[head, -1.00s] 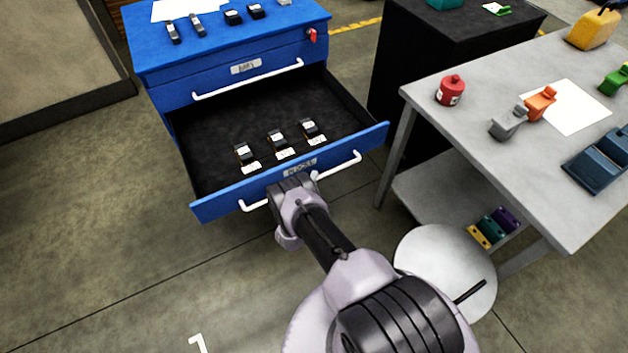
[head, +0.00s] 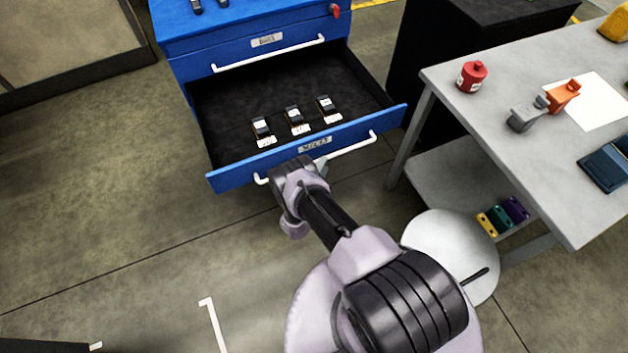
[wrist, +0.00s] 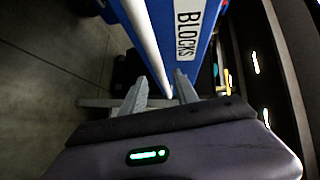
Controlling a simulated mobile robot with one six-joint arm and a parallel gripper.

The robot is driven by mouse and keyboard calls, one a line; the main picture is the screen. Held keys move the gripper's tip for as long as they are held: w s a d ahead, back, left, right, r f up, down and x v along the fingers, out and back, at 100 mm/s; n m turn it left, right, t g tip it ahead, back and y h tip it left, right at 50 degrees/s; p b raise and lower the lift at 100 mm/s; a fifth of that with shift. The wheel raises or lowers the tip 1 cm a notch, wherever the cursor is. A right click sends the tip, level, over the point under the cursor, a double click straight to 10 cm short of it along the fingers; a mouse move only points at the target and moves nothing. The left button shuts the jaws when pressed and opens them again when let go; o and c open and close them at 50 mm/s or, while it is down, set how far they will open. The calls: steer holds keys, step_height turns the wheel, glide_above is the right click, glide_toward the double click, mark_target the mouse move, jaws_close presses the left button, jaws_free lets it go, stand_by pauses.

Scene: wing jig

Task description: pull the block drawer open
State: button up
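The block drawer (head: 240,170) is blue-fronted with a dark lining and stands pulled well out of the blue cabinet. Its label also reads BLOCKS in the wrist view (wrist: 188,30). Its white bar handle (head: 352,150) runs along the front. It also shows in the wrist view (wrist: 146,42), running down toward the space between my fingers. My gripper (wrist: 161,86) is at the handle with its two fingers spread apart, not visibly clamped on the bar. In the head view the wrist hides the handle's middle part.
Several small dark blocks with white labels lie in the drawer, among them one block (head: 296,118). A closed drawer with a white handle (head: 268,54) is above. A grey table (head: 500,150) stands to the right, with a red canister (head: 471,77).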

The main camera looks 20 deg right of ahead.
steer(key=p+v, duration=0.3)
steer(key=v, duration=0.9)
steer(key=shift+s+p, duration=0.2)
steer(key=shift+p, duration=0.2)
steer(key=shift+a, duration=0.15)
